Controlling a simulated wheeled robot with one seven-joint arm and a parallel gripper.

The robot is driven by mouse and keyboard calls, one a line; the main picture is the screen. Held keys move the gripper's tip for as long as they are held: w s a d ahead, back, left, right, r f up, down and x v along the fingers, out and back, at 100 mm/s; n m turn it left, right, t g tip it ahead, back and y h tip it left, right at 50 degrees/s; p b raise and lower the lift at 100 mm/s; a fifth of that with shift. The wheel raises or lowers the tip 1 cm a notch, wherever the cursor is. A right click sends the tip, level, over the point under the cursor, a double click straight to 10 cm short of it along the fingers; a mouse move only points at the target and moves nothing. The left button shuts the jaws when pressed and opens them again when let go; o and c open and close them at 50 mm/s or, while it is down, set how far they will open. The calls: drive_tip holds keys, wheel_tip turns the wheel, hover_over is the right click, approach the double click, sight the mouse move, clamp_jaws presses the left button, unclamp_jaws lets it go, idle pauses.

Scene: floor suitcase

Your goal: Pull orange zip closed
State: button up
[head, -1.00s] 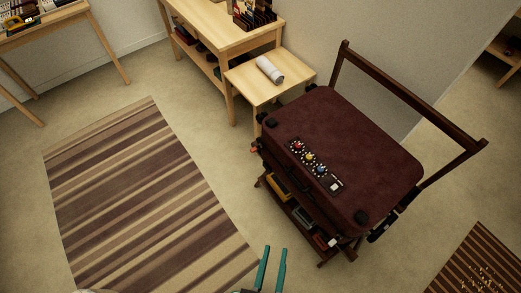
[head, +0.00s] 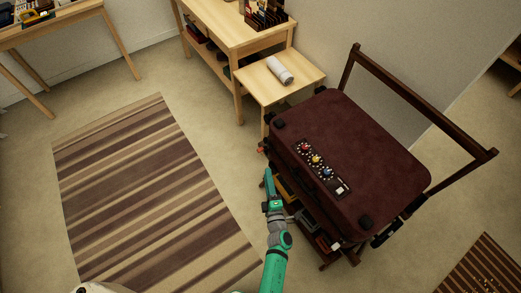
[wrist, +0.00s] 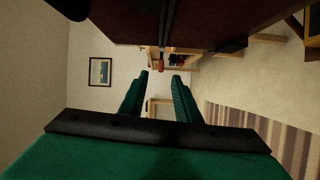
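A dark maroon suitcase (head: 365,155) lies shut-looking on a dark wooden rack. A small orange-red piece, seemingly the zip pull (head: 262,150), shows at its far left corner. In the wrist view an orange piece (wrist: 160,67) hangs from a dark strip under the suitcase (wrist: 200,18), just beyond and between my fingertips. My gripper (head: 268,174) is beside the suitcase's left side, near the front of that corner. In the wrist view my gripper (wrist: 160,78) has its two green fingers apart with nothing between them. The zip line itself is too dark to follow.
A dial panel (head: 322,167) sits on the suitcase's top. The rack's lower shelf (head: 312,228) holds several items beside my arm. A small wooden table (head: 290,92) with a white roll (head: 280,70) stands behind the corner. A striped rug (head: 150,200) leaves open floor at left.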

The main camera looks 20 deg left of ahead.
sight(260, 149)
drive_tip(key=shift+n+y, duration=0.4)
drive_tip(key=shift+n, duration=0.4)
drive_tip(key=x, duration=1.4)
drive_tip(key=shift+a+f, duration=0.25)
drive_tip(key=shift+f, duration=0.15)
drive_tip(key=shift+c, duration=0.3)
clamp_jaws()
